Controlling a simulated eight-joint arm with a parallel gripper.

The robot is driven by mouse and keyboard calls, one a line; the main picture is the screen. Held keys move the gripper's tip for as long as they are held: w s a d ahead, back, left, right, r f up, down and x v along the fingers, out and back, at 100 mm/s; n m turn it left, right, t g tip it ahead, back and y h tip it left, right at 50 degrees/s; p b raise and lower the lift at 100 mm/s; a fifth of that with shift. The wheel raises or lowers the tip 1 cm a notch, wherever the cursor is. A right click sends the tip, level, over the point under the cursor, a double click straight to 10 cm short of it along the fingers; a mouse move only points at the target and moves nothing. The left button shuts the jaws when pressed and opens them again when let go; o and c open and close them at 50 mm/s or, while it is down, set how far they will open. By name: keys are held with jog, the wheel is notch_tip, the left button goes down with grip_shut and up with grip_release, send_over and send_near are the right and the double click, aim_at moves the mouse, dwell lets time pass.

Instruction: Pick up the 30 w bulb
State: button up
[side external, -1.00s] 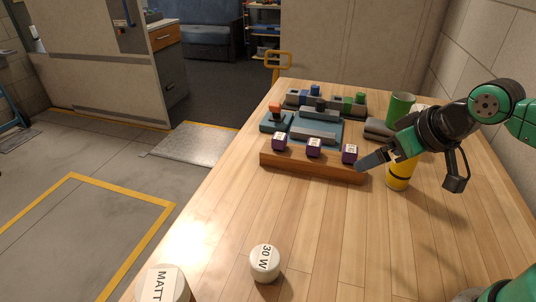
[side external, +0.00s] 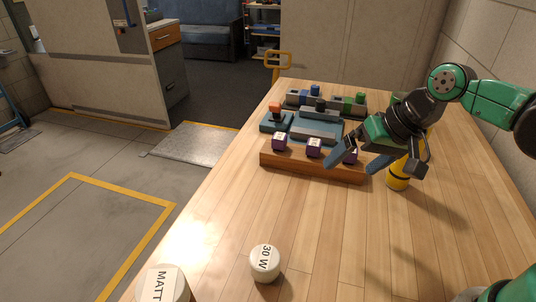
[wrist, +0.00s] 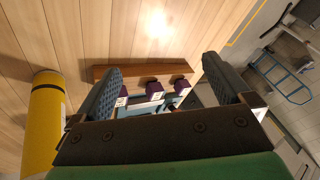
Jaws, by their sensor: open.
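The 30 W bulb (side external: 265,263) is a round, cream-white thing with "30 W" printed on its top, standing on the near part of the wooden table in the side view. My gripper (side external: 352,167) is well behind it and to the right, raised beside the wooden rail with purple blocks. Its two fingers are apart with nothing held between them. In the wrist view my gripper (wrist: 165,85) shows both fingers spread wide, and the bulb is not in that view.
A white "MATT" container (side external: 163,284) stands left of the bulb. A yellow cylinder (side external: 398,174) stands beside my gripper. The wooden rail (side external: 312,167) carries purple labelled blocks, with coloured fixtures behind. The table between rail and bulb is clear.

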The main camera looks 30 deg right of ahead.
aim_at(255, 274)
jog(key=a+f+m+g+y, duration=0.2)
jog(key=a, duration=0.2)
jog(key=w+a+f+m+g+y, duration=0.1)
jog(key=a+m+g+y, duration=0.1)
jog(key=a, duration=0.1)
jog(key=w+a+f+m+g+y, duration=0.1)
jog(key=a+f+m+g+y, duration=0.1)
jog(key=a+m+g+y, duration=0.1)
jog(key=shift+w+a+f, duration=0.1)
jog(key=shift+a+f, duration=0.25)
jog(key=shift+a, duration=0.45)
jog(key=s+a+f+g+y, duration=0.1)
jog(key=s+a+f+m+g+y, duration=0.1)
jog(key=f+g, duration=0.1)
jog(key=shift+m, duration=0.3)
jog(key=shift+s+a+f+g, duration=0.25)
jog(key=shift+s+f+g, duration=0.05)
jog(key=shift+g, duration=0.2)
jog(key=shift+s+a+f+y, duration=0.2)
jog(key=shift+a+y, duration=0.05)
jog(key=shift+y, duration=0.05)
jog(key=x, duration=0.4)
jog(key=shift+s+a+f, duration=0.15)
jog(key=shift+s+a, duration=0.05)
jog(key=shift+a, duration=0.15)
jog(key=c, duration=1.4)
